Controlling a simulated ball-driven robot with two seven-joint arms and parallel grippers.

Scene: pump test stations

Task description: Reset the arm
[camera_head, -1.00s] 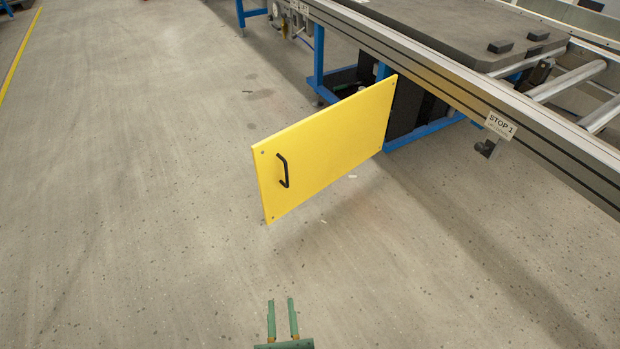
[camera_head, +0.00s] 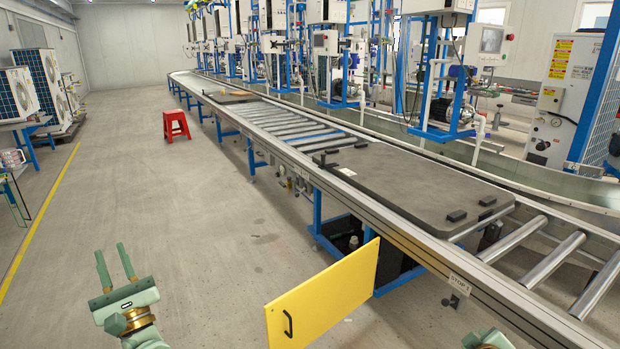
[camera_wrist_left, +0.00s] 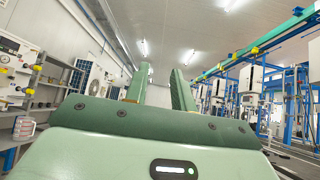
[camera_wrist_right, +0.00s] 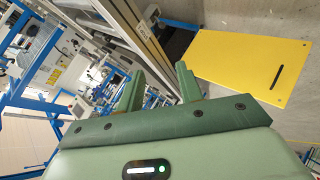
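My left gripper (camera_head: 115,267) is raised over the floor at the lower left of the head view. Its two green fingers stand apart with nothing between them. In the left wrist view the fingers (camera_wrist_left: 160,88) are also apart and empty. Only a small part of my right arm shows at the bottom edge of the head view. In the right wrist view my right gripper (camera_wrist_right: 158,85) has its fingers apart and empty. The yellow panel (camera_head: 325,295) with a black handle hangs open below the conveyor, and it shows in the right wrist view (camera_wrist_right: 240,62).
The roller conveyor (camera_head: 415,240) with a dark pallet (camera_head: 420,180) runs along the right. A red stool (camera_head: 176,125) stands on the floor farther back. Outdoor units (camera_head: 40,75) stand at the left. The floor between is clear.

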